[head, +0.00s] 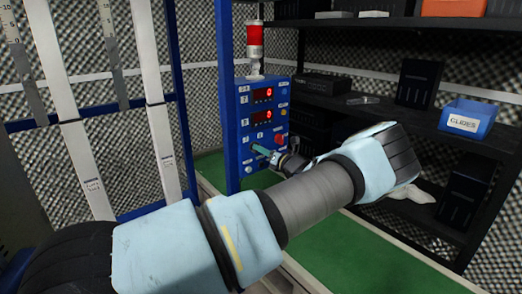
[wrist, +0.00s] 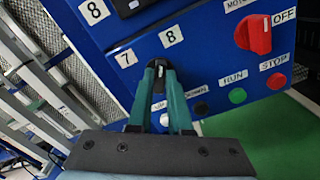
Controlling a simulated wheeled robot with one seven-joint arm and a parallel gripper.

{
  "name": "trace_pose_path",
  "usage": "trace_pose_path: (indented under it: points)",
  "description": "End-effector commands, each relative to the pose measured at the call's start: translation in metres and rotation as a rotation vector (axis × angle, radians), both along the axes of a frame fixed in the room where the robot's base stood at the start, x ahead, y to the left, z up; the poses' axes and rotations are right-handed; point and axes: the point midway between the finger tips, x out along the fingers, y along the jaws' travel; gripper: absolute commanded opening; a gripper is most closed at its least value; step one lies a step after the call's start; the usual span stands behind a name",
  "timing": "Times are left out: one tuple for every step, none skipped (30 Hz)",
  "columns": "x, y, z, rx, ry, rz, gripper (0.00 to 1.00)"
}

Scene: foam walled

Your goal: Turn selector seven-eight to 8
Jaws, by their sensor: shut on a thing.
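The blue control panel (head: 262,119) stands behind the end of my arm. In the wrist view the black selector (wrist: 158,82) sits below and between the label 7 (wrist: 126,58) on its left and the label 8 (wrist: 170,36) on its right. My gripper (wrist: 160,72) is shut on this selector, with one teal finger on each side of its handle. The fingers hide part of the knob, and I cannot tell which label it points to. In the head view my gripper (head: 264,151) reaches the lower part of the panel.
The red MOTOR knob (wrist: 260,34) is right of the selector. The red STOP button (wrist: 277,81), green RUN button (wrist: 237,95) and black DOWN button (wrist: 201,108) lie close by. A red-topped signal light (head: 255,39) stands above. A blue bin (head: 467,118) sits on the right shelf.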

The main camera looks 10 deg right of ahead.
Motion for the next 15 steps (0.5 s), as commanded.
trace_pose_path:
  points:
    - [-0.0004,-0.0004,-0.0006,0.002,0.001,-0.001,0.0]
    - [-0.0003,-0.0005,-0.0007,0.002,0.001,-0.001,0.0]
    - [-0.0003,-0.0005,-0.0007,0.002,0.001,-0.001,0.0]
    - [-0.0003,-0.0005,-0.0007,0.002,0.001,-0.001,0.0]
    - [-0.0003,-0.0005,-0.0007,0.002,0.001,-0.001,0.0]
    - [-0.0003,-0.0005,-0.0007,0.002,0.001,-0.001,0.2]
    - [-0.0003,-0.0005,-0.0007,0.002,0.001,-0.001,0.23]
    - [-0.0003,-0.0005,-0.0007,0.002,0.001,-0.001,0.26]
    - [-0.0004,-0.0004,-0.0006,0.002,0.001,-0.001,0.31]
    - [-0.0003,-0.0003,-0.0005,0.001,0.001,-0.001,0.34]
    - [-0.0003,-0.0003,-0.0005,0.001,0.001,-0.001,0.38]
    - [-0.0002,-0.0003,-0.0005,0.001,0.001,-0.001,0.42]
    - [-0.0002,-0.0003,-0.0003,0.001,0.001,-0.001,0.46]
    - [-0.0002,-0.0003,-0.0003,0.001,0.001,-0.001,0.47]
    - [-0.0001,-0.0002,-0.0003,0.001,0.001,-0.001,0.47]
